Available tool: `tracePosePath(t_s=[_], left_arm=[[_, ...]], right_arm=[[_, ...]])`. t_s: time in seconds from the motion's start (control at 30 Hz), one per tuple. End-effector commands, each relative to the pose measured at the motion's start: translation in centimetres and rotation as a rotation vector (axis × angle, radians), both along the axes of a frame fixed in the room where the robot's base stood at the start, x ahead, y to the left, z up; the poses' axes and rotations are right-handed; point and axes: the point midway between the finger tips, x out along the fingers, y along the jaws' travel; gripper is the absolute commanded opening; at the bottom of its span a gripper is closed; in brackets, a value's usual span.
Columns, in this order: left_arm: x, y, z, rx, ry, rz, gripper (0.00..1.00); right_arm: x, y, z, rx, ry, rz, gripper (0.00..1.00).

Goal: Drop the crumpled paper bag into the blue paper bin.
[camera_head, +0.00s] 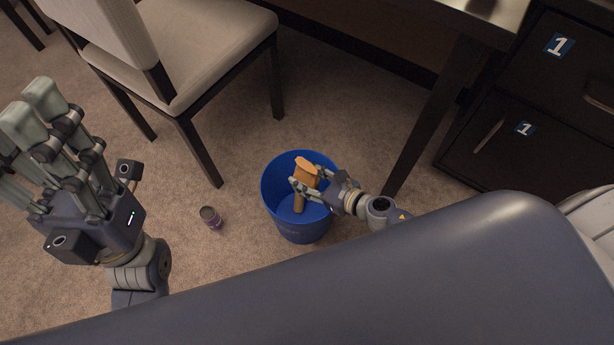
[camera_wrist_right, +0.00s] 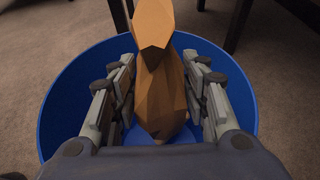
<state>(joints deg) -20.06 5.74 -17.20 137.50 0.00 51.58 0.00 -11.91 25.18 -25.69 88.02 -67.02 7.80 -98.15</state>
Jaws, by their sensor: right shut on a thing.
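The crumpled paper bag (camera_head: 307,172) is orange-brown and faceted. My right gripper (camera_head: 306,184) is shut on it, inside the mouth of the blue paper bin (camera_head: 303,227). In the right wrist view the bag (camera_wrist_right: 160,90) stands between the two sets of fingers of the right gripper (camera_wrist_right: 160,95), with the blue bin's rim (camera_wrist_right: 68,87) around and below them. The bin stands upright on the carpet. My left gripper (camera_head: 35,115) is raised at the left, far from the bin, with nothing seen in it; its finger gap is not clear.
A beige chair (camera_head: 200,60) is behind left. A dark desk leg (camera_head: 425,125) is close behind right of the bin, with a dark drawer cabinet (camera_head: 545,95) further right. Carpet between chair and bin is clear.

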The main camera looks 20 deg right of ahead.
Motion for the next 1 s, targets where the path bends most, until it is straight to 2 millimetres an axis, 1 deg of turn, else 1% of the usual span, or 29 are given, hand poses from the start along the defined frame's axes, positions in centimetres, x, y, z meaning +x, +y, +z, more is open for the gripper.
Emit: tracePosePath(t_s=[0.2,0.23,0.27,0.3,0.33,0.73,0.87,1.0], left_arm=[[0.0,0.0,0.0,0.000,-0.001,0.000,0.50],[0.0,0.0,0.0,0.000,-0.001,0.000,0.50],[0.0,0.0,0.0,0.000,-0.001,0.000,0.50],[0.0,0.0,0.0,0.000,-0.001,0.000,0.50],[0.0,0.0,0.0,0.000,-0.001,0.000,0.50],[0.0,0.0,0.0,0.000,0.000,0.000,0.50],[0.0,0.0,0.0,0.000,0.000,0.000,0.50],[0.0,0.0,0.0,0.000,0.000,0.000,0.50]], right_arm=[[0.0,0.0,0.0,0.000,0.000,0.000,0.33],[0.0,0.0,0.0,0.000,0.000,0.000,0.44],[0.0,0.0,0.0,0.000,0.000,0.000,0.51],[0.0,0.0,0.0,0.000,0.000,0.000,0.60],[0.0,0.0,0.0,0.000,0.000,0.000,0.66],[-0.3,-0.2,0.1,-0.001,0.001,0.000,0.66],[-1.4,-0.9,0.5,0.000,0.002,0.000,0.66],[-3.5,-2.2,1.5,-0.001,0.004,-0.001,0.66]])
